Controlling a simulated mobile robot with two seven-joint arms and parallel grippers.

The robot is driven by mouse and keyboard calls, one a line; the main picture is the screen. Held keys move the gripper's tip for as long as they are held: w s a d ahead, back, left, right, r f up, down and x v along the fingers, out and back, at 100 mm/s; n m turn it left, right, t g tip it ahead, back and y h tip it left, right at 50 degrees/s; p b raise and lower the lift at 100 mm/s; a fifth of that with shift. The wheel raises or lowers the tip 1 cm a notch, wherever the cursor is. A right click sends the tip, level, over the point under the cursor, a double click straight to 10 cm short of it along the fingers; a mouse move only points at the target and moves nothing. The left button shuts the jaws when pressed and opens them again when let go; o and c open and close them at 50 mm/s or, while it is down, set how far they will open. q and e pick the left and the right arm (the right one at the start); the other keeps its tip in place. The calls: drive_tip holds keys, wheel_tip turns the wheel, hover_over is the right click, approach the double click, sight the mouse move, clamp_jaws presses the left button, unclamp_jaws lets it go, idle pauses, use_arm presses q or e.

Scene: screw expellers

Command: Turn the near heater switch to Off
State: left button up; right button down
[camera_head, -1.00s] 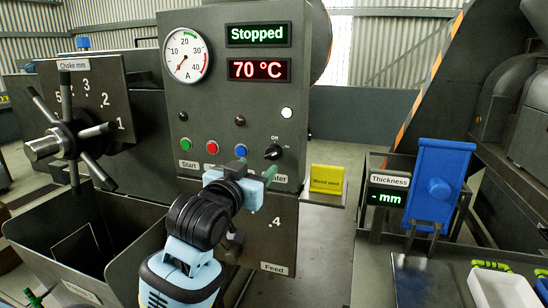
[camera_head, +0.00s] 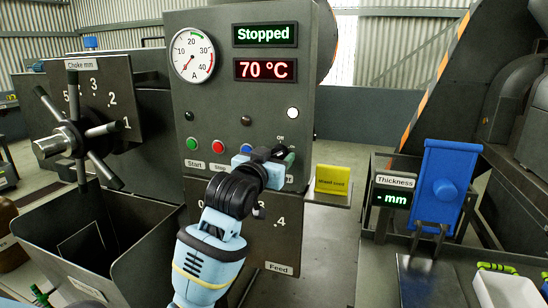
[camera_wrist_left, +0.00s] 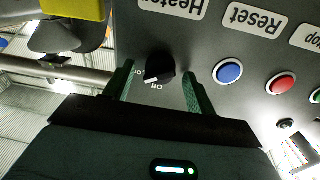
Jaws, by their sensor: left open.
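The heater switch (camera_wrist_left: 160,68) is a round black knob on the grey panel, close in front of my left gripper in the wrist view. Its white mark points down-left in that upside-down view, near two small position labels; I cannot tell exactly which one it lines up with. The green fingers of my left gripper (camera_wrist_left: 161,88) are open on either side of the knob, with gaps visible. In the head view my left gripper (camera_head: 284,157) covers the knob. My right gripper is not in view.
A white lamp (camera_head: 292,113) is above the switch. The blue button (camera_head: 246,148), red button (camera_head: 218,146) and green button (camera_head: 191,143) are to its left. A yellow card (camera_head: 332,180) stands at right. The display (camera_head: 264,34) reads Stopped.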

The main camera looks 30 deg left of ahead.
use_arm(q)
drive_tip(key=c, duration=1)
drive_tip(key=shift+o, duration=0.2)
drive_tip(key=n, duration=0.6)
drive_tip(key=shift+f, duration=0.1)
drive_tip(key=n, duration=0.6)
drive_tip(key=shift+f+y, duration=0.1)
drive_tip(key=shift+y, duration=0.3)
drive_tip(key=shift+n, duration=0.3)
drive_tip(key=o, duration=1)
drive_tip(key=shift+t, duration=0.3)
drive_tip(key=shift+c, duration=0.2)
